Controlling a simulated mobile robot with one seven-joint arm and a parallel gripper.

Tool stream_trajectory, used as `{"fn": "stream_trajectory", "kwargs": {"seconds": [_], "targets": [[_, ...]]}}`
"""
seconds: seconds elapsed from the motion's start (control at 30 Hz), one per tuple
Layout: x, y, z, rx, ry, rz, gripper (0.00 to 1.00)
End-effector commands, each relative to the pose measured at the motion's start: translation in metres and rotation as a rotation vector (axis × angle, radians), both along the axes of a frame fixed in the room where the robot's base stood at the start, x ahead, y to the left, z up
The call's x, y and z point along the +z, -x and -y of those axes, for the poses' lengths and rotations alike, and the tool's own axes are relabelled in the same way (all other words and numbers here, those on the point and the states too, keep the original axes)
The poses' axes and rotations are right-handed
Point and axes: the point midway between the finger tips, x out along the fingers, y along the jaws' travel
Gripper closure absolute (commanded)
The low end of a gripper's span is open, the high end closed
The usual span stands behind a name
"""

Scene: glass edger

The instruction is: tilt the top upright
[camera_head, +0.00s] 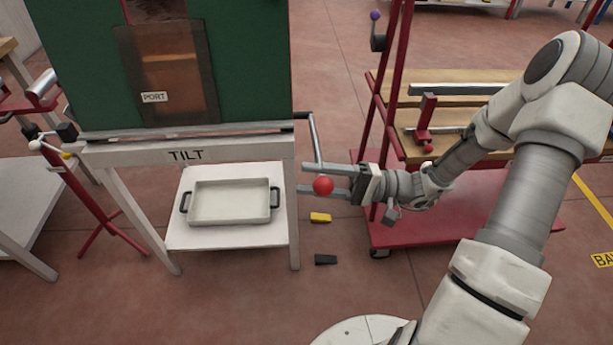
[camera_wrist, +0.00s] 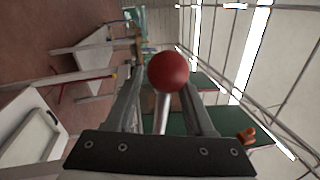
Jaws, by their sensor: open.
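The green top (camera_head: 240,70) carries a brown window marked PORT. It appears to stand upright above the white stand (camera_head: 235,150) marked TILT. A crank lever (camera_head: 316,135) hangs down at the stand's right side, with a red ball knob (camera_head: 323,185) at its lower end. My gripper (camera_head: 312,179) is open, its fingers reaching left with the knob between them in the picture. In the wrist view the knob (camera_wrist: 168,71) shows between the fingers, with the lever below it. Whether either finger touches it I cannot tell. The green top also shows in this view (camera_wrist: 205,122).
A white tray (camera_head: 230,222) with black handles sits on the stand's lower shelf. A yellow block (camera_head: 320,217) and a dark block (camera_head: 325,259) lie on the floor. A red-framed cart (camera_head: 460,207) stands right, close to my arm. A red stand (camera_head: 95,200) is left.

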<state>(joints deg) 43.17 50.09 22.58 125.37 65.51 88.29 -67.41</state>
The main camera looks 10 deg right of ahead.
Motion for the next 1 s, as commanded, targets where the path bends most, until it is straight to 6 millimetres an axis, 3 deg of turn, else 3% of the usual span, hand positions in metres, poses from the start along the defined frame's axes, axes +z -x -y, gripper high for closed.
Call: {"fn": "stream_trajectory", "kwargs": {"seconds": [0.4,0.6,0.8,1.0], "targets": [[-0.019,0.007,0.099,-0.004,0.001,-0.003,0.47],[-0.027,0.01,0.136,-0.001,0.001,-0.002,0.47],[-0.031,0.012,0.153,0.001,0.001,-0.002,0.47],[-0.031,0.012,0.156,0.002,0.001,-0.003,0.47]]}}
